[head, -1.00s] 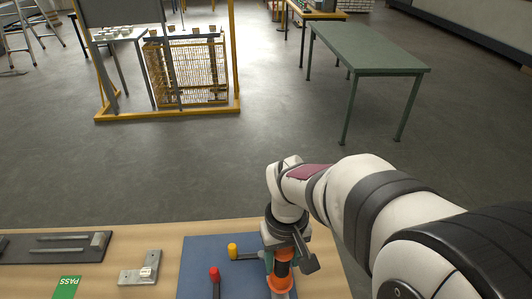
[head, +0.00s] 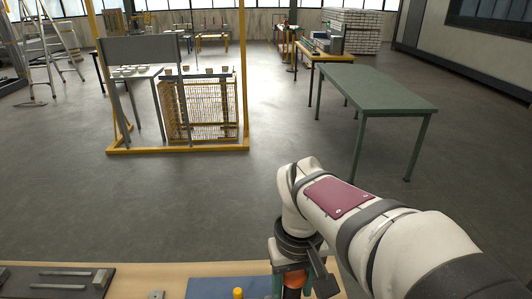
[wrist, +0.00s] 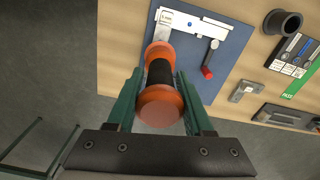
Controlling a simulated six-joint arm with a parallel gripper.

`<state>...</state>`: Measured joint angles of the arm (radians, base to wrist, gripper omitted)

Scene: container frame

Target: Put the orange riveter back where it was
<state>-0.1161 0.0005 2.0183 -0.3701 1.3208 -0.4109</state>
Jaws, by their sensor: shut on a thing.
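The orange riveter (wrist: 160,105) has a black middle band and rounded orange ends. My gripper (wrist: 160,74) is shut on it, with one green finger on each side, in the wrist view. In the head view a little of the riveter (head: 292,280) shows between the fingers at the bottom edge. The riveter's far end overlaps the blue mat (wrist: 232,58) in the wrist view; I cannot tell whether it touches the mat. Its spot on the mat is partly hidden behind it.
A white marked piece (wrist: 190,22) and a red-handled tool (wrist: 208,72) lie on the mat. Beside it on the wooden bench (head: 135,275) are a dark ring (wrist: 283,22), a metal block (wrist: 243,91) and a green PASS card (wrist: 301,82). A green table (head: 365,88) stands beyond.

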